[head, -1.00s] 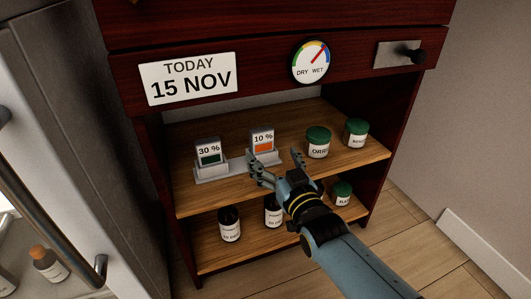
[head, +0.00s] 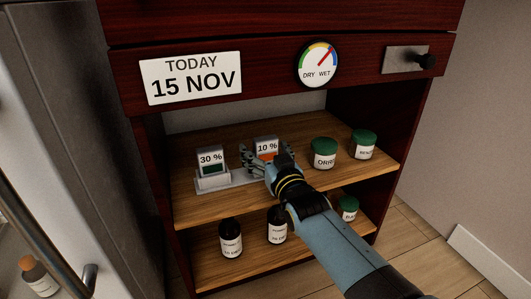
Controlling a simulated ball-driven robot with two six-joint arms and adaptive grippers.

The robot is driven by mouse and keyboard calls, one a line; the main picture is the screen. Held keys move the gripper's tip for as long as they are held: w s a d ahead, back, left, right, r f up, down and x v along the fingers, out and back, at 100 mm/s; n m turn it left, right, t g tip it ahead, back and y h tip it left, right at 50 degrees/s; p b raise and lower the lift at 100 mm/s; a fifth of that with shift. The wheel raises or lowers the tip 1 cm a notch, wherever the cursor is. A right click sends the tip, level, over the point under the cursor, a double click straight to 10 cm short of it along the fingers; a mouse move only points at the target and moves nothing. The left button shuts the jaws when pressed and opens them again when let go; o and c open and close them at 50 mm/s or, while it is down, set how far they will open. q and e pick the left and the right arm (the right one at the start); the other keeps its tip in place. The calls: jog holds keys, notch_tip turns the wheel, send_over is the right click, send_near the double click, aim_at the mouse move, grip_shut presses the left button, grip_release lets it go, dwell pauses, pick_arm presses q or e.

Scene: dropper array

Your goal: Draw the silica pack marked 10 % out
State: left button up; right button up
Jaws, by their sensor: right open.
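The silica pack marked 10 % (head: 266,147) stands upright in the right part of a light grey holder on the upper shelf. Its white label with the number shows; its orange patch and lower part are largely hidden behind my gripper. My right gripper (head: 266,154) is open, with its fingers around or just in front of the pack; I cannot tell whether they touch it. The pack marked 30 % (head: 211,158), with a dark green patch, stands in the left part of the same holder (head: 212,183). My left gripper is not in view.
Green-lidded jars (head: 323,153) and (head: 363,144) stand right of the pack. Brown bottles (head: 230,238) and a jar are on the lower shelf. A drawer front with a date card (head: 191,78) and dry-wet dial (head: 318,63) overhangs the shelf. A grey door stands at left.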

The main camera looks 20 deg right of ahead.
jog(key=c, duration=1.4)
jog(key=shift+r+p, duration=0.6)
jog(key=shift+r, duration=0.05)
jog(key=shift+w+r, duration=0.1)
jog(key=shift+r, duration=0.1)
